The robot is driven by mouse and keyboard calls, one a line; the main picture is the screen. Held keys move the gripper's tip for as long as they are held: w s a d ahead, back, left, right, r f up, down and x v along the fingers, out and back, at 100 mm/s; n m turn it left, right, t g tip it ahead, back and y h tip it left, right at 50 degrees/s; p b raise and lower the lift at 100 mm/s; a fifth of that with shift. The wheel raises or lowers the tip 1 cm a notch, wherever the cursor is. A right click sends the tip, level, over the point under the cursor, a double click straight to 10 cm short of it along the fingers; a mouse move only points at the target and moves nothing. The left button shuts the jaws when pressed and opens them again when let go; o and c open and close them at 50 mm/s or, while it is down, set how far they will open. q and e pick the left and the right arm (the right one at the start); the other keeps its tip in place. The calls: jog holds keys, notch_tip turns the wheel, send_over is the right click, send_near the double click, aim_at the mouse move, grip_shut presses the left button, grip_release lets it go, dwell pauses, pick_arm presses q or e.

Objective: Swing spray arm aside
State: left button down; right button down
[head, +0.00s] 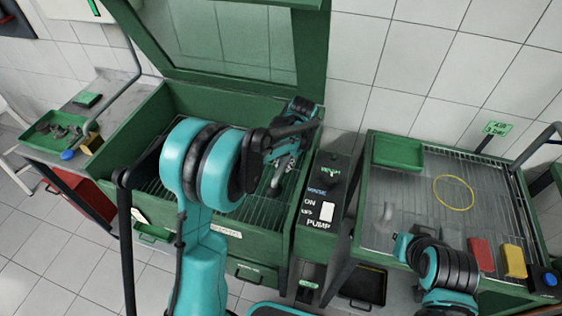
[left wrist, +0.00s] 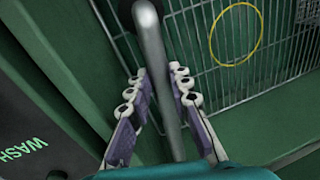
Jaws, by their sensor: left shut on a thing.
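The spray arm is a grey metal tube (left wrist: 158,60) with a dark round end at the top of the left wrist view. My left gripper (left wrist: 158,85) has its two fingers on either side of this tube and is shut on it. In the head view my left gripper (head: 281,160) is over the right side of the open green washer (head: 272,238), and my own arm hides much of the tube there. My right arm is at the lower right over the bench, and its fingers are too unclear to read.
The washer's windowed lid (head: 235,45) stands raised. A control panel (head: 322,195) with wash, rinse and pump labels adjoins the washer on its right. The right bench holds a green tray (head: 398,153), a yellow ring (head: 453,192), a red block (head: 481,254) and a yellow block (head: 514,261).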

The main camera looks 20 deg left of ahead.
pick_arm(q)
jog(key=c, duration=1.4)
grip_release()
jog(key=shift+o, duration=0.2)
jog(key=shift+r, duration=0.15)
notch_tip(320, 180, up, 12)
jog(key=d, duration=0.2)
jog(key=shift+d+f, duration=0.2)
jog(key=shift+f, duration=0.05)
jog(key=shift+s, duration=0.1)
